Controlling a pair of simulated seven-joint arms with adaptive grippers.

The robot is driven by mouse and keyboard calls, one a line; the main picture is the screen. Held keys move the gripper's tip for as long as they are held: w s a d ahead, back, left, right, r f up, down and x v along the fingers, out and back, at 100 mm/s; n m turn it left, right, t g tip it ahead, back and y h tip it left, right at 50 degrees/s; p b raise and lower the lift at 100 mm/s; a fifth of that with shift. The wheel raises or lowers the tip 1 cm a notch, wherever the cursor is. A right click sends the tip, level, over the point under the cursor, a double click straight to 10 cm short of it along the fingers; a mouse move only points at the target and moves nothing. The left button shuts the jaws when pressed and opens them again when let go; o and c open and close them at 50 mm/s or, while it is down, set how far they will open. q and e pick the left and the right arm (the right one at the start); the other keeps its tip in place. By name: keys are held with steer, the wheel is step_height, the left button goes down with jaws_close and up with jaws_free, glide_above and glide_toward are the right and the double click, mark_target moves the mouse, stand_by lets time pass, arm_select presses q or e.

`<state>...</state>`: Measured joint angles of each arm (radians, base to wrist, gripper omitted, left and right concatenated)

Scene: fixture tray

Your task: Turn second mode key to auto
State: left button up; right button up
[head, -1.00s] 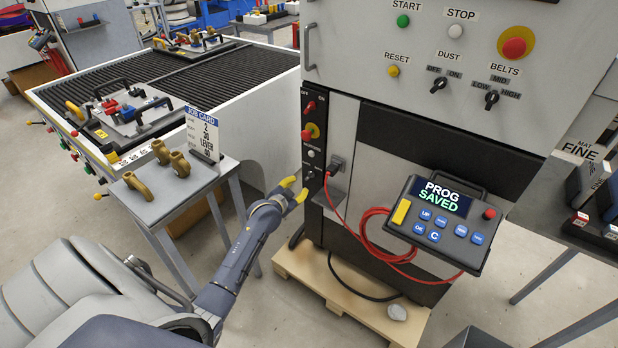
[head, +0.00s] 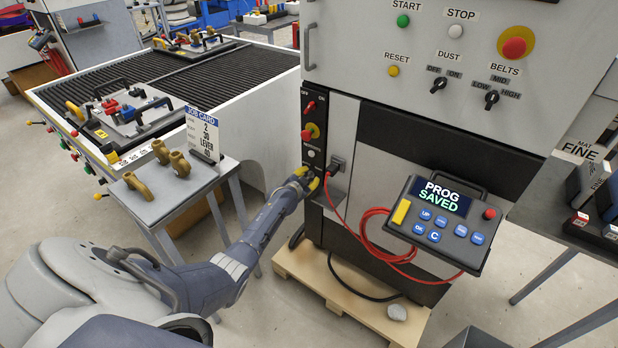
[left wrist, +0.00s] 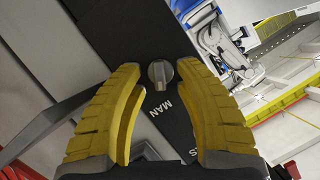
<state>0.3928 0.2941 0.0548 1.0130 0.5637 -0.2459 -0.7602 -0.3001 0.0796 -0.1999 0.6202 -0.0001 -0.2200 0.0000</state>
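The mode key, a small grey knob (left wrist: 160,73), shows in the left wrist view on a black panel with a "MAN" label (left wrist: 166,108) beside it. In the head view this is the low end of the narrow black control strip (head: 312,128), where my gripper covers the key. My left gripper (head: 314,178) has yellow fingers and is at the strip. In the left wrist view its fingers (left wrist: 160,70) are open on both sides of the knob, with visible gaps, not closed on it. My right gripper is not in view.
A red cable (head: 368,230) runs from a socket just right of the gripper to the pendant (head: 438,224) reading "PROG SAVED". A small table (head: 165,205) with brass parts and a job card (head: 203,134) stands left of my forearm. A wooden pallet (head: 330,293) lies below.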

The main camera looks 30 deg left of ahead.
arm_select(q)
steer(key=shift+w+f, duration=0.15)
steer(key=shift+w, duration=0.15)
steer(key=shift+c, duration=0.2)
jaws_close()
